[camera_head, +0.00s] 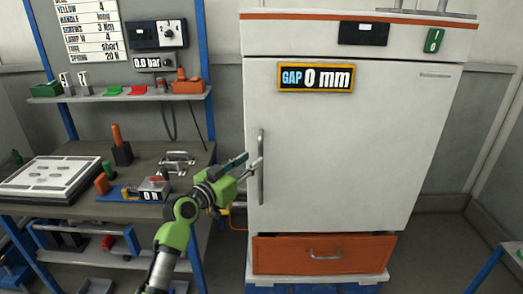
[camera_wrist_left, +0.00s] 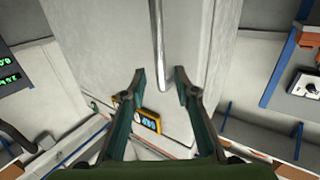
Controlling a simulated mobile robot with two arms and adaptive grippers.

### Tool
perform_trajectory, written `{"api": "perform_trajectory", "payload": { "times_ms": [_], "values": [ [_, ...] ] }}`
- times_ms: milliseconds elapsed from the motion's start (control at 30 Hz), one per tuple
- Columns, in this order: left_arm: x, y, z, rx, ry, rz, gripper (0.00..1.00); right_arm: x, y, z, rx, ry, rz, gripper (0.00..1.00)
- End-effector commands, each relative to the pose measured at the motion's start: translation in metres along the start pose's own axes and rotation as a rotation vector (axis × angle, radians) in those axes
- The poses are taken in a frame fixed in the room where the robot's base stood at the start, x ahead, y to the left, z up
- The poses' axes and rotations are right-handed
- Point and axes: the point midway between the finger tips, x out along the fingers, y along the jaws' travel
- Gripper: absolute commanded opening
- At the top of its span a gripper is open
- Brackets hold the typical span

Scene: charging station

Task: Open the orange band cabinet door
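The white cabinet with an orange band (camera_head: 360,17) along its top stands at the centre right. Its large white door (camera_head: 350,150) is shut, and a sign (camera_head: 315,78) on it reads "GAP 0 mm". A vertical metal handle (camera_head: 261,180) runs along the door's left edge. My left gripper (camera_head: 254,160) is at the handle, its fingers spread. In the left wrist view, the open fingers (camera_wrist_left: 160,72) point toward the door and the handle bar (camera_wrist_left: 157,45) ends between the fingertips. I cannot tell whether they touch it. My right gripper is not in view.
An orange drawer (camera_head: 325,254) sits below the door. A workbench (camera_head: 135,210) with a white tray, a tool block and a red-and-blue fixture stands to the left. A shelf (camera_head: 120,97) with small parts is above it. Floor (camera_head: 440,250) is free to the right.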

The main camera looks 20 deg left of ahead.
Motion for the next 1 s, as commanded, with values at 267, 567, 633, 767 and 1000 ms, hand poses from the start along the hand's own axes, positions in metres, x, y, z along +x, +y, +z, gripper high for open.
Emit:
{"api": "perform_trajectory", "payload": {
  "times_ms": [267, 567, 633, 767, 1000],
  "values": [
    [0.044, 0.000, -0.001, -0.002, -0.001, 0.001, 0.28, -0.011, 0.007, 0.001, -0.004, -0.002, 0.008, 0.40],
    [0.063, 0.000, 0.001, 0.000, -0.002, 0.000, 0.28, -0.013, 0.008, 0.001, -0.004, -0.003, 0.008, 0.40],
    [0.064, 0.000, 0.001, 0.000, -0.001, 0.000, 0.28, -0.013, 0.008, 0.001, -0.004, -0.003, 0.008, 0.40],
    [0.064, 0.000, 0.001, 0.000, -0.001, 0.000, 0.28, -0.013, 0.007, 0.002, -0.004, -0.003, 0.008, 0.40],
    [0.063, 0.000, 0.001, 0.000, -0.001, 0.000, 0.00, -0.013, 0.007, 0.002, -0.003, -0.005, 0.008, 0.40]
  ]
}}
